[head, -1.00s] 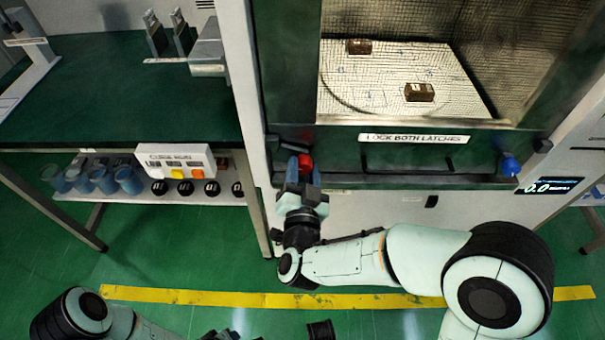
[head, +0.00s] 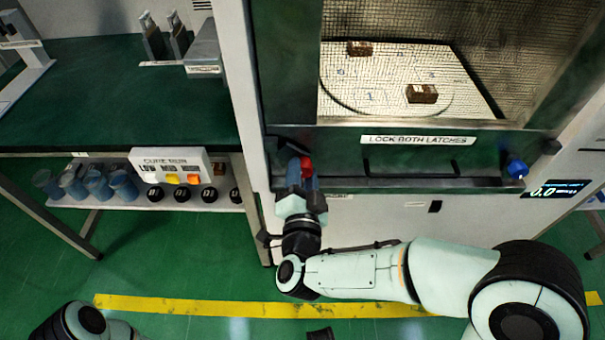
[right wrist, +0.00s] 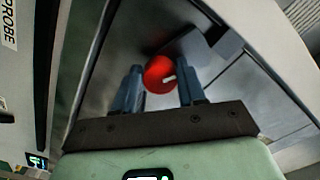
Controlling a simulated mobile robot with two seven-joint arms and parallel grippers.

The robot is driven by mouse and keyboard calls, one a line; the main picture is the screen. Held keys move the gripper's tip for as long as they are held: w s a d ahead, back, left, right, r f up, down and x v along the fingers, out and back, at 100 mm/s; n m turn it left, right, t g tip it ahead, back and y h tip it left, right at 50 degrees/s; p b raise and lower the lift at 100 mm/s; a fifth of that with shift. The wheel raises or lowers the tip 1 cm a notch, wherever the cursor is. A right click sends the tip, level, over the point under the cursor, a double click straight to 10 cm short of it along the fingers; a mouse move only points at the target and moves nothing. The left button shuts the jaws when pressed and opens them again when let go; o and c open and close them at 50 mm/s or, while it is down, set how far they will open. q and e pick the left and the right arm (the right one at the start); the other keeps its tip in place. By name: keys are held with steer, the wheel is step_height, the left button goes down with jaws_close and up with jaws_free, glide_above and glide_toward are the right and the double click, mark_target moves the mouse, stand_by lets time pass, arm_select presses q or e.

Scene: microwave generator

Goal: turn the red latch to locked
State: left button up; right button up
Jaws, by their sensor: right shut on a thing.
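The red latch (head: 306,166) is at the lower left corner of the microwave door, below the window. My right gripper (head: 300,178) reaches up to it from below and is shut on it. In the right wrist view the red knob (right wrist: 158,75), with a small white mark, sits between the two blue-grey fingers (right wrist: 160,88). The fingers partly hide the latch in the head view. I cannot read its locked or unlocked position. My left gripper is out of view; only part of my left arm shows at the bottom left.
A blue latch (head: 516,169) is at the door's lower right, near a lit display (head: 556,189). A label (head: 418,140) reads "LOCK BOTH LATCHES". Two brown blocks sit inside the chamber. A green bench (head: 110,100) stands left, with blue cups and a button box (head: 171,165) on its shelf.

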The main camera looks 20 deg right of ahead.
steer(key=o, duration=1.1)
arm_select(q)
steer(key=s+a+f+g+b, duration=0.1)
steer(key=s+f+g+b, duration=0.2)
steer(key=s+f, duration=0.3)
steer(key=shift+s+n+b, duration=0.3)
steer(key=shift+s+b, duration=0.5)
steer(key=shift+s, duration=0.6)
arm_select(e)
steer(key=shift+v, duration=6.7)
